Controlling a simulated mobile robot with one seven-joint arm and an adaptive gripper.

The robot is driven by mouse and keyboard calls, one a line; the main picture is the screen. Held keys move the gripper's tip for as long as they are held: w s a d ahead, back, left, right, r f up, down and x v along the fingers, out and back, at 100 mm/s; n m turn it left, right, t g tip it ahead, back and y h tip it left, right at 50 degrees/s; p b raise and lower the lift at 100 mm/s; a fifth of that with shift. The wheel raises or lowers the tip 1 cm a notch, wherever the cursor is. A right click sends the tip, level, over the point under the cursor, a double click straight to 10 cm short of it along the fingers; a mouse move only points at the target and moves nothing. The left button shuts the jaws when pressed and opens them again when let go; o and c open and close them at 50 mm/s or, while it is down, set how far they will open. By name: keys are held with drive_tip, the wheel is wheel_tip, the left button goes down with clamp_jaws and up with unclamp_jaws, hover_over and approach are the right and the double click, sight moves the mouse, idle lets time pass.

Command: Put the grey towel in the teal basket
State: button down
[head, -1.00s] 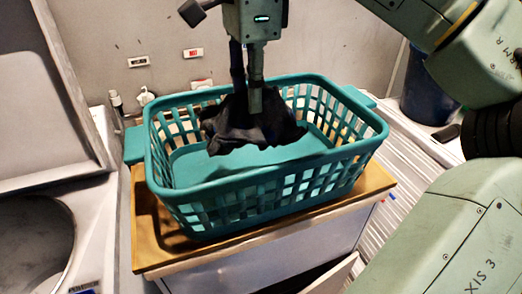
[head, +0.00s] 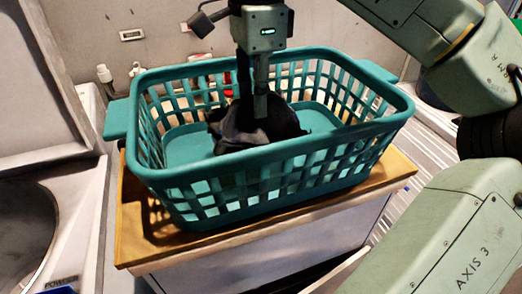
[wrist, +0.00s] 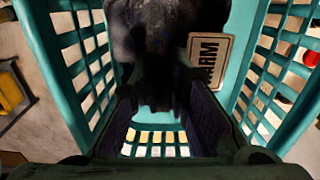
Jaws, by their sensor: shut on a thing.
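The teal basket (head: 260,170) stands upright in the middle of the head view, open at the top, with slatted walls. The dark grey towel (head: 235,133), almost black here, hangs bunched from my gripper (head: 253,112). The towel is inside the basket's walls, below the rim and towards the middle. In the wrist view the towel (wrist: 160,50) fills the space between the fingers, with teal walls on both sides. My gripper is shut on the towel. I cannot tell whether the towel's lower edge touches the basket floor.
The basket rests on a wooden top (head: 135,235) over a white cabinet. An open round washer or basin (head: 25,220) is at the left. A grey wall with sockets stands behind. My arm fills the right side.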

wheel_tip(320, 180, down, 8)
drive_tip(key=shift+f, duration=0.1)
idle(0.4)
drive_tip(key=c, duration=1.5)
unclamp_jaws()
drive_tip(key=shift+f, duration=0.1)
drive_tip(key=shift+c, duration=0.2)
wheel_tip(320, 180, up, 12)
drive_tip(key=shift+r, duration=0.15)
